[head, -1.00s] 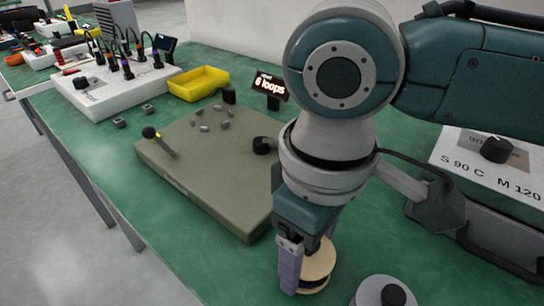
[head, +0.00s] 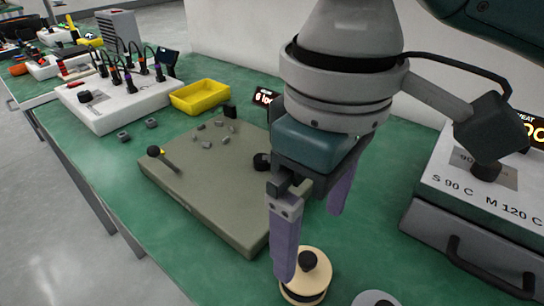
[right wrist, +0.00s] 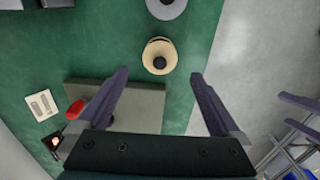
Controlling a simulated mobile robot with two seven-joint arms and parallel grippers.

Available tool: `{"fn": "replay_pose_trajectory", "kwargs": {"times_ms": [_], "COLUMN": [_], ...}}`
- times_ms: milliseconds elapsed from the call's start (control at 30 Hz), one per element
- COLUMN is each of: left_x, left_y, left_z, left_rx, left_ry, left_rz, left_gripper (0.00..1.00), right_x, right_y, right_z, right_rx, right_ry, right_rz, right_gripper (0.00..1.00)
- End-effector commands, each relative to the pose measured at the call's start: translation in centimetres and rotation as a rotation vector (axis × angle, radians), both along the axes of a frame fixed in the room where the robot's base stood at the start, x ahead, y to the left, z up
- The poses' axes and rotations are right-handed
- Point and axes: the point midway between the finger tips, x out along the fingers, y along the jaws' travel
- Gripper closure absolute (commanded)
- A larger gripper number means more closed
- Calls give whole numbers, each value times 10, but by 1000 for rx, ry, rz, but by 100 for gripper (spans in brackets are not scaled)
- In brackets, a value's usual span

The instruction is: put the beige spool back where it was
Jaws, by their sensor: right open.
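The beige spool (head: 305,276), a round body with a black knob on top, stands upright on the green table near the front right corner of the grey-green board. It also shows in the right wrist view (right wrist: 160,56), beyond and between the fingertips. My right gripper (head: 312,235) is open and empty, its purple fingers above and behind the spool, apart from it. In the right wrist view the gripper (right wrist: 158,74) has its two fingers spread wide. My left gripper is in neither view.
The grey-green board (head: 215,190) carries small grey pieces and a yellow-black peg. A grey disc with a knob (head: 374,299) stands just right of the spool. A labelled white box (head: 475,195) is at the right, a yellow tray (head: 200,96) at the back.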

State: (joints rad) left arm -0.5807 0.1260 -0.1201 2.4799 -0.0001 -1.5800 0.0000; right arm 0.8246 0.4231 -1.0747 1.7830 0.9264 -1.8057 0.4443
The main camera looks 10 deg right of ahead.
Motion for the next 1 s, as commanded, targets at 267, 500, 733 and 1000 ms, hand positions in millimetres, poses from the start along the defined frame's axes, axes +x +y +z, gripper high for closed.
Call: {"fn": "replay_pose_trajectory", "kwargs": {"times_ms": [267,500,733,1000], "left_x": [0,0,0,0], "left_y": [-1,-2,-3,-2], "left_z": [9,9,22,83], "left_rx": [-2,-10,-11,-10], "left_ry": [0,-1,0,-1], "left_rz": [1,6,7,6], "left_gripper": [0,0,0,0], "right_x": [0,0,-8,-43], "right_y": [0,0,12,50], "right_z": [33,34,39,74], "right_rx": [1,-1,51,322], "right_ry": [-1,1,-3,-100], "right_rz": [0,0,16,-41], "right_gripper": [0,0,0,0]}}
